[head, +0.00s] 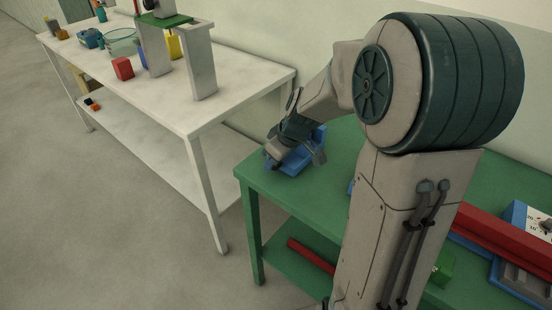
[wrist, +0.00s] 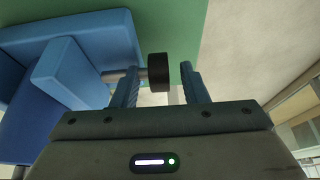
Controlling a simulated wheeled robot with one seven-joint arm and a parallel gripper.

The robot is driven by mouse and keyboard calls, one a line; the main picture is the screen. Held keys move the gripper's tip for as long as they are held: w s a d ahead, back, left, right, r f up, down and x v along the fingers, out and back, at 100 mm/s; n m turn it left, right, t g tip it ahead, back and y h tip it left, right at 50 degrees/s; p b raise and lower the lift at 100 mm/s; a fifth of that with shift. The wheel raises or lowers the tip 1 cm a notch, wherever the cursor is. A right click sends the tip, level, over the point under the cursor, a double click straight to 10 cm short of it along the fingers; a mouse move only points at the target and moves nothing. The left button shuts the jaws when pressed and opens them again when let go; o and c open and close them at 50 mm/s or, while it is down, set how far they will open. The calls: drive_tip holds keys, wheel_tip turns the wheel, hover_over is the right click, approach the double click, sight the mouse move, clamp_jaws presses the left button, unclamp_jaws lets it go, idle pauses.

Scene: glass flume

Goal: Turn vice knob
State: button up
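The blue vice (head: 299,160) sits at the near left corner of the green table (head: 262,184), partly hidden behind my gripper (head: 292,155) in the head view. In the wrist view the blue vice (wrist: 88,50) fills the left side. Its dark round knob (wrist: 158,72) sticks out to the right on a short grey shaft. My gripper (wrist: 160,72) is open, with one finger on each side of the knob. A gap shows between the knob and the right finger. The left finger is close to the shaft; I cannot tell whether it touches.
A red bar (head: 505,235) and a blue-and-white box (head: 530,220) lie at the right of the green table. A lower shelf holds another red bar (head: 311,256). A white table (head: 160,98) with a red block (head: 122,69) and other items stands at the left.

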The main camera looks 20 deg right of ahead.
drive_tip(key=v, duration=1.3)
drive_tip(key=shift+r, duration=0.4)
